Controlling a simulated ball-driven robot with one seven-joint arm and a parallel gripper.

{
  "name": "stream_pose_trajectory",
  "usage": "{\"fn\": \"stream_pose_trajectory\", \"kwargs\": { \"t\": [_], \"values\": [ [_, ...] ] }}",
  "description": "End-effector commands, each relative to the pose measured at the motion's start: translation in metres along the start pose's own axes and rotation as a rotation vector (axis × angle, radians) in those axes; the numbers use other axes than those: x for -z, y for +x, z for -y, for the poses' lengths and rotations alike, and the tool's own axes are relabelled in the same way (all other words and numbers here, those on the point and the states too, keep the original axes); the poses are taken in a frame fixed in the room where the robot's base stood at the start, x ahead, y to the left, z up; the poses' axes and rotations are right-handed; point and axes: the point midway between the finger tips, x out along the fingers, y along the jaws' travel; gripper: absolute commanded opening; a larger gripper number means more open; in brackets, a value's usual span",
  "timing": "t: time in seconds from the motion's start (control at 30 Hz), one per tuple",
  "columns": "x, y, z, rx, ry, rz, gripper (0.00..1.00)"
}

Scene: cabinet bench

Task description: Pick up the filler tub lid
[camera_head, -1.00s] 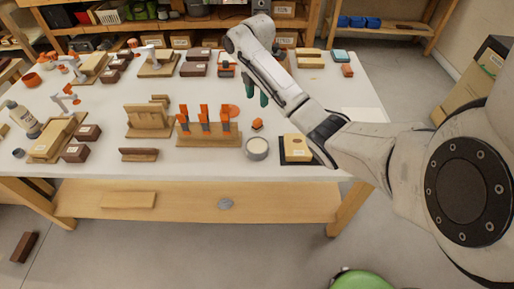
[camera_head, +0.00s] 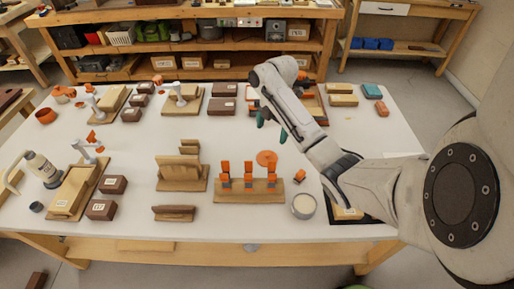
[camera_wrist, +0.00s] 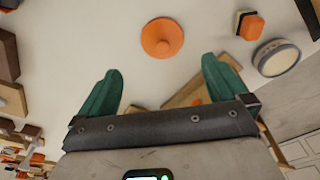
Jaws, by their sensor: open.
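The filler tub lid, an orange disc with a small round knob, lies flat on the white table in the wrist view (camera_wrist: 162,38). In the head view the lid (camera_head: 266,158) is just behind the wooden rack with orange clamps. My gripper (camera_head: 272,127) is above the table, beyond the lid in the head view. In the wrist view my gripper (camera_wrist: 160,84) has its green fingers wide apart and empty, with the lid ahead of the gap between them. An open round tub with pale filler (camera_head: 303,206) stands at the front, right of the rack.
The clamp rack (camera_head: 245,190) stands close in front of the lid. A small orange-and-black block (camera_head: 299,176) lies to the lid's right. Wooden stands (camera_head: 180,175) are to the left. Bare table lies between the lid and the back boxes (camera_head: 222,107).

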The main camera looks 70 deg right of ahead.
Motion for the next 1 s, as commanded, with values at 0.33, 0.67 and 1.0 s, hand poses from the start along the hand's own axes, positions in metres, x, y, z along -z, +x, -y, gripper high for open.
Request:
{"fn": "stream_pose_trajectory", "kwargs": {
  "t": [0.33, 0.67, 1.0],
  "values": [
    [0.001, 0.047, 0.001, 0.003, 0.002, -0.001, 1.0],
    [0.006, 0.076, 0.005, 0.005, 0.001, -0.001, 1.0],
    [0.007, 0.107, 0.005, 0.002, 0.0, 0.0, 1.0]
  ]
}}
